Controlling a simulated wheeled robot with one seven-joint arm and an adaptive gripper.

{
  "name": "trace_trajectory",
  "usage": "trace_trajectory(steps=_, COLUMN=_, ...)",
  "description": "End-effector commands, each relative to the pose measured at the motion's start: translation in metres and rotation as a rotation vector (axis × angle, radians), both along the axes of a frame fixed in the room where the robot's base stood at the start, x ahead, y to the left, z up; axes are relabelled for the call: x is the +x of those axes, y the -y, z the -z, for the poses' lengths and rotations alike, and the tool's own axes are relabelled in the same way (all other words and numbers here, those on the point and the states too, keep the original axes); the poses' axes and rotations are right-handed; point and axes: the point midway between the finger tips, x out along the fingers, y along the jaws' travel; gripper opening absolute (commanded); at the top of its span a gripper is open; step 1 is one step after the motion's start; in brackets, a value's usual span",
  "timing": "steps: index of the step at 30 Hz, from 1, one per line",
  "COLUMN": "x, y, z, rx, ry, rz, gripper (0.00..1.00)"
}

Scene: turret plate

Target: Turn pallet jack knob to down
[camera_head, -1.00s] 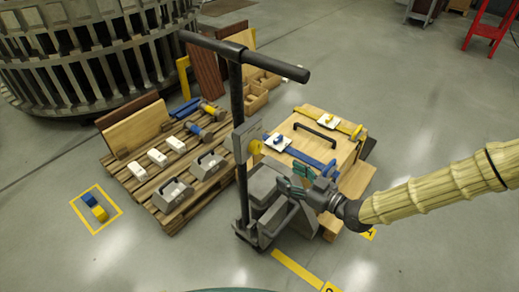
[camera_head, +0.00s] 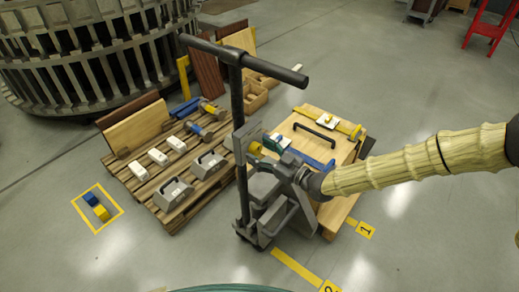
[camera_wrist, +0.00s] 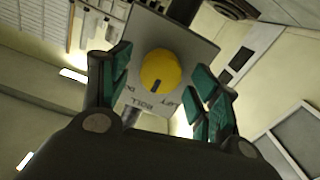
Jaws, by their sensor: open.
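The yellow knob (camera_head: 255,148) sits on a grey plate (camera_head: 239,143) on the upright of the pallet jack (camera_head: 237,100). LIFT is to the right of ROLL, and a partly hidden word starting with DO is to the left. My gripper (camera_head: 268,146) is open at the knob, with green-padded fingers on either side. I cannot tell whether they touch it.
A wooden pallet (camera_head: 153,200) with several tools and blocks lies left of the jack. Yellow floor markings (camera_head: 296,267) lie in front. Open floor extends right.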

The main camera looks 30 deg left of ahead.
Motion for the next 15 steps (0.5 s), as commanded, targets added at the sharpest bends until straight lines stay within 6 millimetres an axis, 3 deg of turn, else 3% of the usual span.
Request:
trace_trajectory(steps=12, x=0.0008, y=-0.0071, z=-0.0002, rx=0.000, ry=0.000, rz=0.001, gripper=0.62)
trace_trajectory(steps=15, x=0.0008, y=-0.0070, z=-0.0002, rx=0.000, ry=0.000, rz=0.001, gripper=0.46)
